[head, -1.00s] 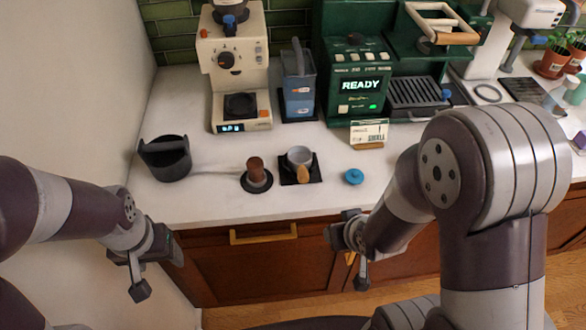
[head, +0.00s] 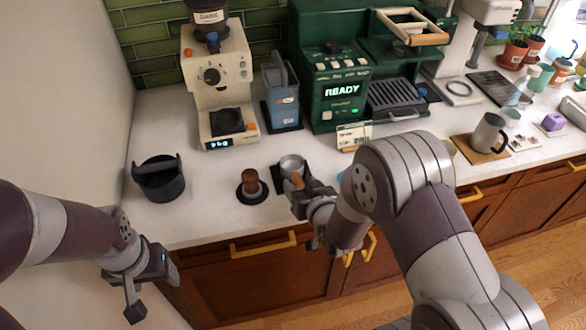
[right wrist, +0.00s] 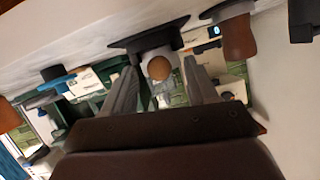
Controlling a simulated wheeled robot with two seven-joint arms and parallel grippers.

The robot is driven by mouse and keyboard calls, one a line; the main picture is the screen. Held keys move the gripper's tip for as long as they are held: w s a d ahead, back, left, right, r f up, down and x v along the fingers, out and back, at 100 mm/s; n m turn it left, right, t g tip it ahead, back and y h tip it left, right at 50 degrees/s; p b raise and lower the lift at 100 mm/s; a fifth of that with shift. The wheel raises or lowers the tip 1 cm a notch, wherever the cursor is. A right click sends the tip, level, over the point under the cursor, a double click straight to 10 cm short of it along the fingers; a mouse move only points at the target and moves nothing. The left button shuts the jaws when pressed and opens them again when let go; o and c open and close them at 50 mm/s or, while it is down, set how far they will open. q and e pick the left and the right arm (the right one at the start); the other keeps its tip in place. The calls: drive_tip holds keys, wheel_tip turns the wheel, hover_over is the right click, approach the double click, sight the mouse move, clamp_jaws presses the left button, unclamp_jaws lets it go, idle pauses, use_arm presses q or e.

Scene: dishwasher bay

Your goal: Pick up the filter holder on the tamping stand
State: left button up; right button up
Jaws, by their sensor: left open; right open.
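The filter holder (head: 291,163), a grey metal cup with a wooden handle, sits on the black tamping stand (head: 279,172) near the counter's front. My right gripper (head: 304,190) is open at the handle's near end and partly covers stand and handle. In the right wrist view the rounded wooden handle end (right wrist: 159,68) shows between the two spread fingers (right wrist: 162,88), with the dark stand (right wrist: 150,36) beyond it. I cannot tell whether the fingers touch the handle. My left gripper (head: 153,288) is open and empty, low in front of the counter at the left.
A wooden-handled tamper (head: 250,181) stands on a dark disc just left of the stand. A black knock box (head: 160,180) is further left. A cream grinder (head: 217,85), a blue container (head: 282,95) and a green espresso machine (head: 335,90) stand behind. Wall borders the left.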

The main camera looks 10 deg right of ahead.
drive_tip(key=shift+x, duration=0.9)
drive_tip(key=shift+c, duration=0.3)
drive_tip(key=shift+s+r, duration=0.1)
clamp_jaws()
drive_tip(key=shift+r, duration=0.1)
